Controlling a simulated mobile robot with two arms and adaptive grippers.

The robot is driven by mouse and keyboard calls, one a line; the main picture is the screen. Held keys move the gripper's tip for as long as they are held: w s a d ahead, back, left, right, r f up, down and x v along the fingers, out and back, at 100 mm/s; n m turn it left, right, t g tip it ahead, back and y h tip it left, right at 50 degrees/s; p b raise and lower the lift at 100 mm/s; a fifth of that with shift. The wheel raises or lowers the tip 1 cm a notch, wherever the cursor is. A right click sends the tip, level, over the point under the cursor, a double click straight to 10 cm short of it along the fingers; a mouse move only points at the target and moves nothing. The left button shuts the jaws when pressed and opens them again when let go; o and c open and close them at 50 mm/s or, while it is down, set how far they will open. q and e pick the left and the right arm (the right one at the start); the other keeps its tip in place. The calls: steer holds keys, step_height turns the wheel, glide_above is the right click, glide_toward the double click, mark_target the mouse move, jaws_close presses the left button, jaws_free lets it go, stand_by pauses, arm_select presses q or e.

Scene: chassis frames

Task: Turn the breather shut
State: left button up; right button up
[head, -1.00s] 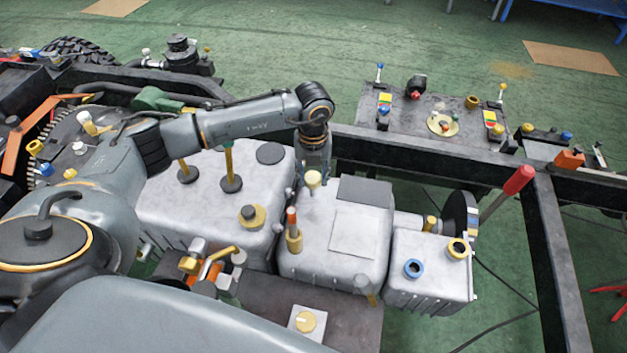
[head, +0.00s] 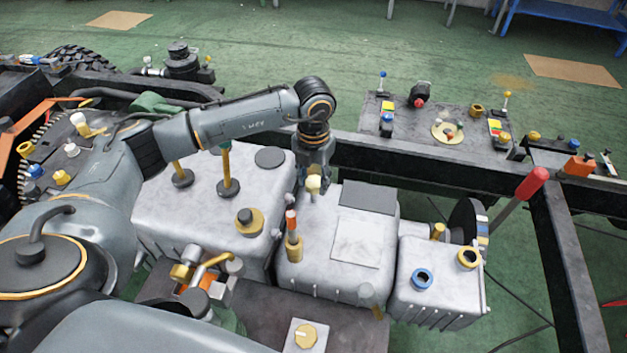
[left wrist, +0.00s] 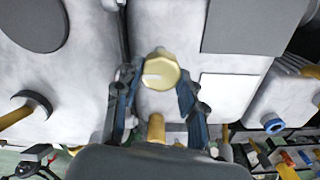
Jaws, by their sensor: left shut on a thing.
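The breather (head: 313,184) is a small pale-yellow cap on top of the middle grey housing (head: 302,257). My left gripper (head: 314,177) reaches down over it from behind, shut on the cap with a finger on either side. In the left wrist view the breather (left wrist: 160,72) is a rounded, many-sided cap with a pale mark pointing left. It sits between the blue-padded fingers of my left gripper (left wrist: 159,88). The underside of the cap is hidden. My right gripper is not in view.
An orange-tipped post in a brass collar (head: 293,245) stands just in front of the breather. Yellow rods (head: 226,168) rise from the larger housing (head: 160,213) at left. A red-handled lever (head: 532,184) stands at right. A black frame rail (head: 420,161) runs behind.

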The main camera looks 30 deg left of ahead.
mark_target(314, 182)
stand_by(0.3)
arm_select(q)
steer(key=o, duration=1.2)
step_height(314, 182, up, 12)
steer(key=shift+r, duration=0.1)
